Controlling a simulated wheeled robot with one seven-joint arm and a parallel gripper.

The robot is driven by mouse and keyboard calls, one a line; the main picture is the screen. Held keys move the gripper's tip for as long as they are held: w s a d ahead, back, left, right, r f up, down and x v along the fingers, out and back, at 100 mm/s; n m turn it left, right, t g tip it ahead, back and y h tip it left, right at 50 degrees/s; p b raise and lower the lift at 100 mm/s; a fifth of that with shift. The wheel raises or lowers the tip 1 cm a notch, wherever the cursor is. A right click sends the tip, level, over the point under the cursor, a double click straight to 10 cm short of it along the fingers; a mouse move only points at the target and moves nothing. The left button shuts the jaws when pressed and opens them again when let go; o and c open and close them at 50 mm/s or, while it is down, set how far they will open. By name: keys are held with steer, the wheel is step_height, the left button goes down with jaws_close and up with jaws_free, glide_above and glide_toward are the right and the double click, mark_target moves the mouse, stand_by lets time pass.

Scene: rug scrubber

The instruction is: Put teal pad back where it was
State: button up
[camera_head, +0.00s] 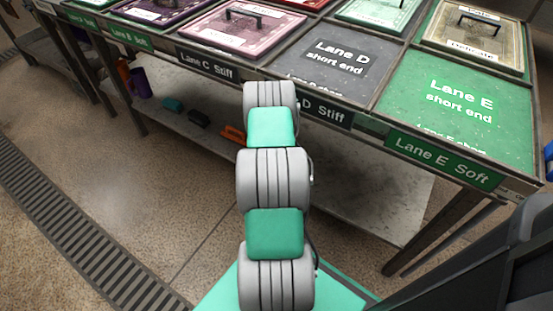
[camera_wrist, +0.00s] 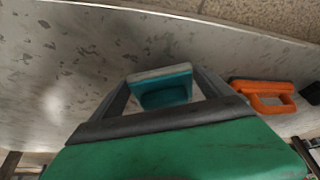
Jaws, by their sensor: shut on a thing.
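The teal pad (camera_wrist: 165,93), with a pale grey strip along one edge, is between the two grey fingers of my gripper (camera_wrist: 160,86) in the wrist view. My gripper is shut on it. The pad is over the pale, speckled lower shelf (camera_wrist: 60,75); I cannot tell whether it touches it. In the head view my arm hides the gripper and the held pad.
An orange-handled tool (camera_wrist: 265,95) lies right of the pad in the wrist view, a dark item (camera_wrist: 312,93) beyond it. The tabletop above has a Lane D area (camera_head: 335,55) and a green Lane E area (camera_head: 455,105). A table leg (camera_head: 425,235) stands at right.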

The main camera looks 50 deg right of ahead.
steer(key=shift+f+b, duration=0.6)
steer(key=shift+f, duration=0.05)
steer(key=o, duration=1.5)
steer(key=shift+o, duration=0.2)
steer(key=shift+r, duration=0.1)
